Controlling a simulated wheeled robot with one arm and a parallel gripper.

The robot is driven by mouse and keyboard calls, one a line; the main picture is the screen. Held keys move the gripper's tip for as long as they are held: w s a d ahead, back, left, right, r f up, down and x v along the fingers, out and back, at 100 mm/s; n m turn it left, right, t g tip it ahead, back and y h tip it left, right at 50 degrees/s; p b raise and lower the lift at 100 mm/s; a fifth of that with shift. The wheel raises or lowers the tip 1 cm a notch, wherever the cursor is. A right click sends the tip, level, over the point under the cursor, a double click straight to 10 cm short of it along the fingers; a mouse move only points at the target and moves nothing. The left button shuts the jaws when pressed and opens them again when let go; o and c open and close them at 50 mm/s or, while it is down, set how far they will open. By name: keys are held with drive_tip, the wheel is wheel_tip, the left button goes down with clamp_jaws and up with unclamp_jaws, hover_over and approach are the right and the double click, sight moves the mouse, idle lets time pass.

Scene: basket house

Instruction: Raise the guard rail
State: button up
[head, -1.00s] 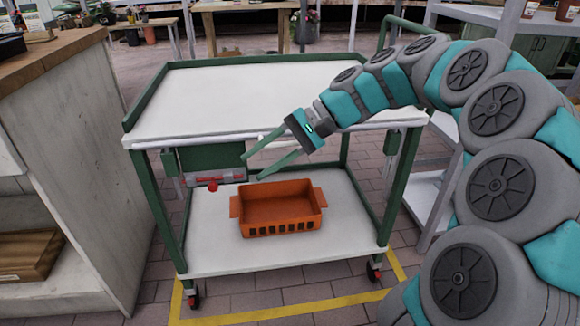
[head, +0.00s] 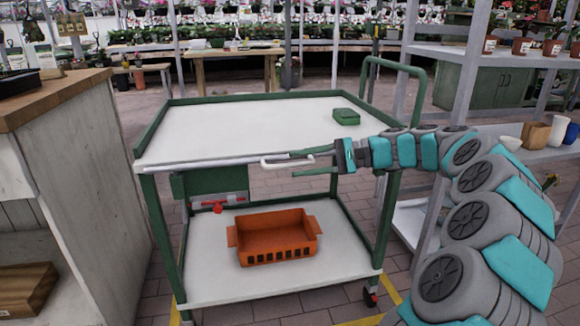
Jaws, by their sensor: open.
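The guard rail (head: 215,163) is a pale bar along the front edge of the cart's white top, lying low at that edge. A white loop handle (head: 276,164) sticks out at its middle. My gripper (head: 291,164) comes from the right with its two green fingers spread apart, one above and one below the handle in the picture. The right part of the handle shows between the fingers. I cannot tell whether they touch it. The rail's right part is hidden behind my gripper and arm.
A red-knobbed latch (head: 219,205) hangs under the top at the left. An orange crate (head: 274,256) stands on the lower shelf (head: 215,285). A green box (head: 346,117) sits on the top at the right. A wooden-topped counter (head: 60,95) is close on the left.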

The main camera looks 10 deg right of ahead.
sight(296, 164)
drive_tip(key=shift+x, duration=1.55)
clamp_jaws()
